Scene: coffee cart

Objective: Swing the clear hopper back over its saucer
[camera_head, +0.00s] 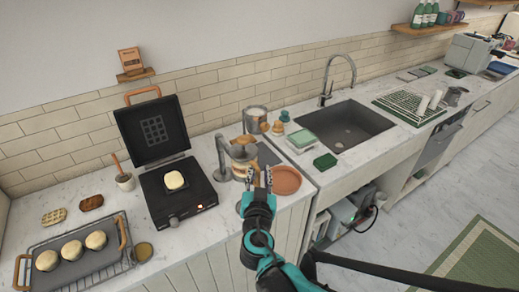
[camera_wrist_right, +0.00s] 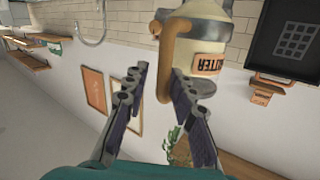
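The hopper (camera_head: 241,158), with a wood-coloured top and cream contents, hangs from a grey stand (camera_head: 221,160) beside the griddle. The terracotta saucer (camera_head: 286,180) lies on the counter to its right, so the hopper is not over it. My right gripper (camera_head: 257,177) is at the hopper's near right side. In the right wrist view, the inverted hopper (camera_wrist_right: 208,22) shows a label and a tan curved handle (camera_wrist_right: 166,62). My right gripper (camera_wrist_right: 160,78) has its fingers apart, on either side of the handle; contact is not clear. My left gripper is not in view.
The black griddle (camera_head: 176,200) with its raised lid (camera_head: 151,129) stands left of the hopper. A cream-filled jar (camera_head: 255,119) stands behind. The sink (camera_head: 345,126) and green-lidded box (camera_head: 300,141) are to the right. Some bare counter lies before the griddle.

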